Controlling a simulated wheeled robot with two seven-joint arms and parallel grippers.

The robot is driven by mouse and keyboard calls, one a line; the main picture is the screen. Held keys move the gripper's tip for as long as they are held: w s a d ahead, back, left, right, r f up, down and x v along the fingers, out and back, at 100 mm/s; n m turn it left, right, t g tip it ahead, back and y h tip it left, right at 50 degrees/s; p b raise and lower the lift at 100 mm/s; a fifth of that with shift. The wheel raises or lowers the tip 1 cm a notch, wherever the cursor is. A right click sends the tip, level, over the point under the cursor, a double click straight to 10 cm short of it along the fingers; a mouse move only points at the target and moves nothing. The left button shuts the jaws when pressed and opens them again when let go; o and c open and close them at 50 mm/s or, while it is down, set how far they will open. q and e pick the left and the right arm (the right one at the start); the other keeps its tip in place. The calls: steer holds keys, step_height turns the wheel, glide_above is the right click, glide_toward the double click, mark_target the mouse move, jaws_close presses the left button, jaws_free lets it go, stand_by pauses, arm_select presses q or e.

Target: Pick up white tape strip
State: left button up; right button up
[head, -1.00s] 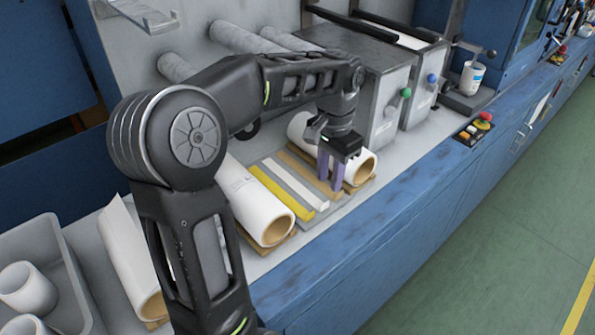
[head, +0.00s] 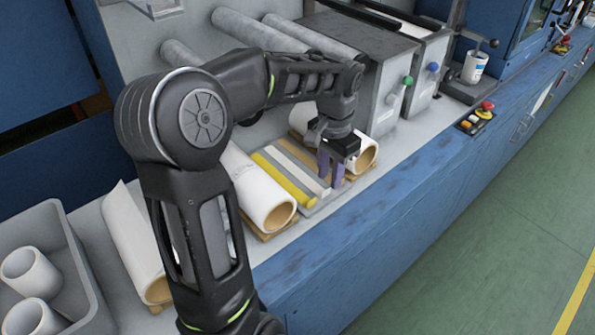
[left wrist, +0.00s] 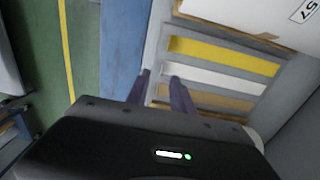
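The white tape strip (head: 300,174) lies on a tray (head: 320,205) between a yellow strip (head: 283,180) and a tan strip (head: 303,155). It also shows in the left wrist view (left wrist: 215,76). My left gripper (head: 331,170) points down near the front end of the white and tan strips, with its purple fingers apart and nothing visible between them. In the left wrist view the fingertips (left wrist: 159,77) are by the white strip's near end, one overlapping it in the picture. I cannot tell their height above it. My right gripper is not in view.
White rolls (head: 258,187) and (head: 362,155) flank the strip tray closely. A grey bin (head: 75,255) with small rolls stands at left. Grey machine boxes (head: 385,95) rise behind. The blue front edge (head: 400,215) is clear.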

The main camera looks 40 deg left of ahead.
arm_select(q)
steer(key=f, duration=0.4)
steer(key=shift+a+f, duration=0.2)
stand_by(0.3)
jaws_close()
stand_by(0.4)
